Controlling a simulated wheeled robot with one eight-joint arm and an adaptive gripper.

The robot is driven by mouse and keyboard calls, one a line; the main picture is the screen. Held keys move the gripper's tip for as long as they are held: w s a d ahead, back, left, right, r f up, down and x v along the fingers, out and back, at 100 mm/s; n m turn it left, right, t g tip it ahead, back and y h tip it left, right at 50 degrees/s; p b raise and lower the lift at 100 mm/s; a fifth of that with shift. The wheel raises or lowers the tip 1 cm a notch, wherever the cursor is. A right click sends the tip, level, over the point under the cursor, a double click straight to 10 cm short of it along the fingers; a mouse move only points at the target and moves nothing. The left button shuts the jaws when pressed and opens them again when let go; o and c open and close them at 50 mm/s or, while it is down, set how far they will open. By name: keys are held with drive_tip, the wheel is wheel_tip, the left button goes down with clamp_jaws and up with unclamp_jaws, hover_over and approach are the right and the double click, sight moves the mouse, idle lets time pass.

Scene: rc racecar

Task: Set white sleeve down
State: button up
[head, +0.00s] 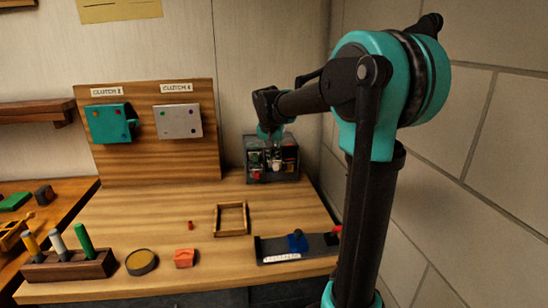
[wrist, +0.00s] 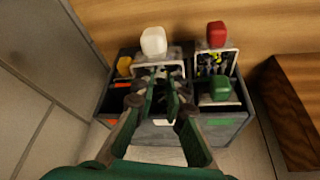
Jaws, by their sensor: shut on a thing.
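The white sleeve (wrist: 153,41) has a rounded white top above a pale grey, frame-like body, and it stands in the back middle of a dark divided box (wrist: 232,122). My gripper (wrist: 163,84) reaches down over the box with its fingers close together on the sleeve's lower part. The fingers hide the exact contact. In the head view, my gripper (head: 274,150) is over the same box (head: 262,179), and the white sleeve (head: 276,165) shows small beneath it. I cannot tell whether the sleeve touches the box floor.
A red-topped piece (wrist: 216,34), a green piece (wrist: 220,88) and a yellow piece (wrist: 124,66) sit around the sleeve in the box. A grey wall (wrist: 45,60) is close at left. A wooden board (head: 150,165) stands left of the box; an empty wooden frame (head: 231,204) lies in front.

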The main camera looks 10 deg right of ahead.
drive_tip(key=o, duration=0.4)
drive_tip(key=shift+c, duration=0.2)
drive_tip(key=v, duration=1.2)
drive_tip(key=shift+o, duration=0.4)
